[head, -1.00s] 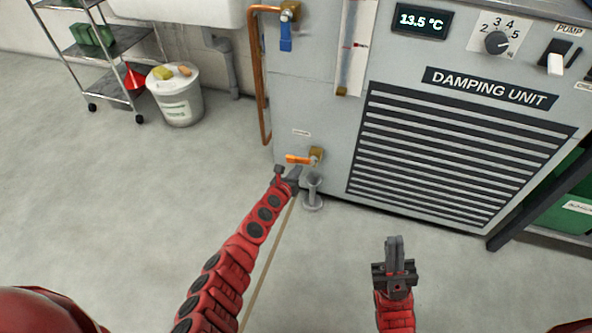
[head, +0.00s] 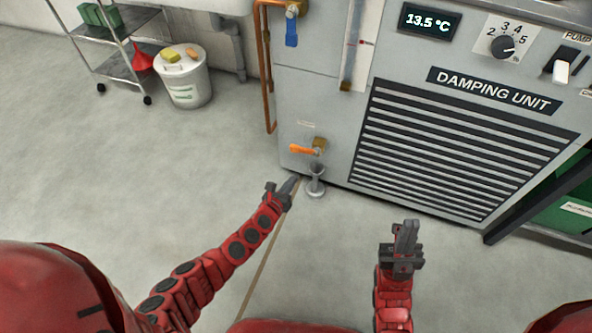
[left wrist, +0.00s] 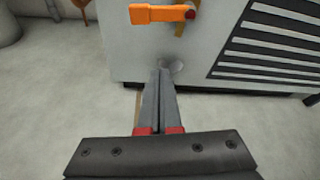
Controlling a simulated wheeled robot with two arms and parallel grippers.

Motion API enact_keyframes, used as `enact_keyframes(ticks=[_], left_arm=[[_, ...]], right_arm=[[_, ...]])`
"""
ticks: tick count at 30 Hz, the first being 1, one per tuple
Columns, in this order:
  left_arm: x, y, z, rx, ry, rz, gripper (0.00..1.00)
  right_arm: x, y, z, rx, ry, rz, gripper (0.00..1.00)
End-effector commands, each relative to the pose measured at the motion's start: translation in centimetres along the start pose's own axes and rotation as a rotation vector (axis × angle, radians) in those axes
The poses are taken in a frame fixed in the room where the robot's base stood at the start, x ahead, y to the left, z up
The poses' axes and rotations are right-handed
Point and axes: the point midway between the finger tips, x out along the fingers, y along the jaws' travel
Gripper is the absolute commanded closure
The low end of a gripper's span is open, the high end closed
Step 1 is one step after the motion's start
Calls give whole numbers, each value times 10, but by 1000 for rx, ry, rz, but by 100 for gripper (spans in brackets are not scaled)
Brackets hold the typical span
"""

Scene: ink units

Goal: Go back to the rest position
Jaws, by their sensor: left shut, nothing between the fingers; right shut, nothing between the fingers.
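My left gripper (head: 290,184) is shut and empty, low in front of the damping unit (head: 330,165). In the head view it shows below and left of the orange-handled valve (head: 303,149), apart from the handle. In the left wrist view the shut fingers (left wrist: 159,95) point toward the unit's base, with the orange handle (left wrist: 155,14) above them. My right gripper (head: 407,232) is shut and empty over the floor, in front of the vent grille.
A grey drain cup (head: 316,182) stands on the floor beside my left fingertips. A blue-handled valve (head: 291,33) hangs on a copper pipe. The floor at left is clear.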

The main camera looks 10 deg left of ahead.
Motion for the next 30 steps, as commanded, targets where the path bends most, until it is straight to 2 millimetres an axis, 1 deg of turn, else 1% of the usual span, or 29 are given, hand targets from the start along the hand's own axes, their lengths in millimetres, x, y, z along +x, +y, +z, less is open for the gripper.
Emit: enact_keyframes(ticks=[1, 5, 22, 24, 26, 28, 29, 30], left_arm=[[-4, 0, 1, 0, 1, -1, 100], [-8, -1, 1, -1, 0, -1, 100], [-9, -1, -2, -9, 4, -2, 100], [-12, -2, -12, -61, 31, -14, 100], [-18, -8, -30, -163, 85, -44, 100], [-32, -25, -57, -360, 173, -109, 100], [-40, -38, -68, -470, 215, -149, 100], [-52, -58, -76, -632, 267, -212, 100]], right_arm=[[4, 1, 0, 0, -2, 3, 100], [4, 1, 0, 1, -4, 7, 100], [4, 1, 0, 1, -3, 7, 100], [4, 1, 0, 1, -3, 7, 100], [4, 1, 0, 1, -3, 7, 100], [4, 1, 0, 1, -3, 7, 100], [4, 1, 0, 1, -3, 7, 100], [4, 1, 0, 1, -3, 7, 100]])
